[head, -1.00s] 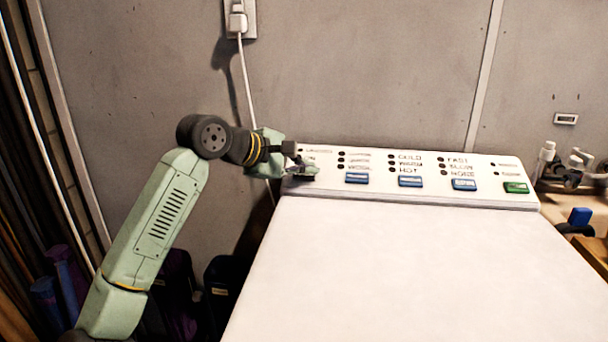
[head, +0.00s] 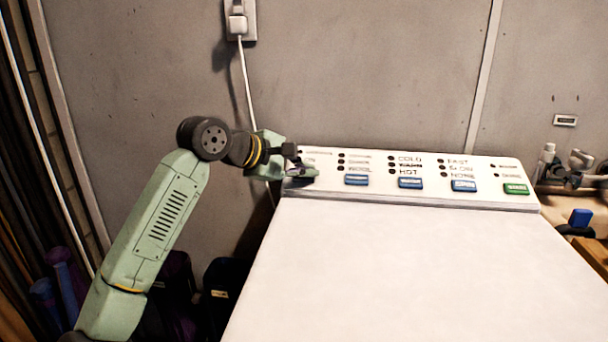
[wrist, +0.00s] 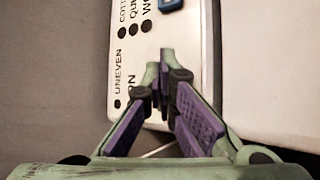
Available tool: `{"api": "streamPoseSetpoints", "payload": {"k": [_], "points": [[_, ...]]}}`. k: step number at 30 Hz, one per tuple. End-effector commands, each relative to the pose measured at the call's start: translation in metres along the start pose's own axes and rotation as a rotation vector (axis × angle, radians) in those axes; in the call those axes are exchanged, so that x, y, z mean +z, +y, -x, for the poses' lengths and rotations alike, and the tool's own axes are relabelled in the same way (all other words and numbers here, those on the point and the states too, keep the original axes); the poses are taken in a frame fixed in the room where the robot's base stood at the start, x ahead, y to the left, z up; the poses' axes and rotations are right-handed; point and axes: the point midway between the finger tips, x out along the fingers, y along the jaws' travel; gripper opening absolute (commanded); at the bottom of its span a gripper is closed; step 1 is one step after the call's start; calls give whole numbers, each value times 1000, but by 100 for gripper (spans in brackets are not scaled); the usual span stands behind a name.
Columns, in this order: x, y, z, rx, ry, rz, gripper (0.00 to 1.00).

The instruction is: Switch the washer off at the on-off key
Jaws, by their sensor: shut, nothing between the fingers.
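The washer (head: 400,265) is a white box with a sloping control panel (head: 330,193) along its back edge. My gripper (head: 306,174) is at the panel's left end, with its fingers shut and empty. In the wrist view the shut fingertips (wrist: 158,70) are over the panel, beside the letters "ON" (wrist: 131,88) and below the "UNEVEN" label. The on-off key itself is hidden behind my fingers in both views. I cannot tell whether the fingertips touch it. The panel's small round lamps look dark.
Three blue keys, the leftmost (head: 357,180) closest to my gripper, and a green key (head: 516,188) run along the panel. The grey wall (head: 370,70) stands close behind. Taps (head: 580,162) are at the right. The washer's top is clear.

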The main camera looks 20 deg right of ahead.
Motion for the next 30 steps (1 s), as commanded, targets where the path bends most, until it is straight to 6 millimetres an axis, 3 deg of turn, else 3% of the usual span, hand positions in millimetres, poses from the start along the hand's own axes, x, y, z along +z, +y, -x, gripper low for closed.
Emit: {"api": "streamPoseSetpoints", "payload": {"k": [20,30], "points": [[9,9,12,0,1,0,0],[23,25,33,1,2,-1,0]]}}
